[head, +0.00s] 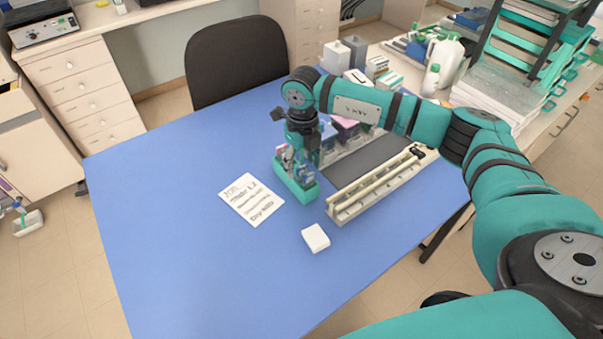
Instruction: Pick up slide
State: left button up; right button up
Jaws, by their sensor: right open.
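My right gripper (297,160) points down over a small teal holder (298,194) near the middle of the blue table. It is open, and its fingers are at the upper part of the holder. The gripper and wrist cover part of the holder. No slide can be made out at this size. I cannot tell whether the fingers touch anything. My left gripper is not in view.
A long cream rack (380,187) stands right of the holder. A white block (315,238) and a written sheet (251,200) lie in front and left. Pink and purple containers stand partly hidden behind my arm. The left of the blue table (160,220) is clear.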

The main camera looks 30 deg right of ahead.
jog(key=shift+f, duration=0.15)
grip_shut()
dwell(0.4)
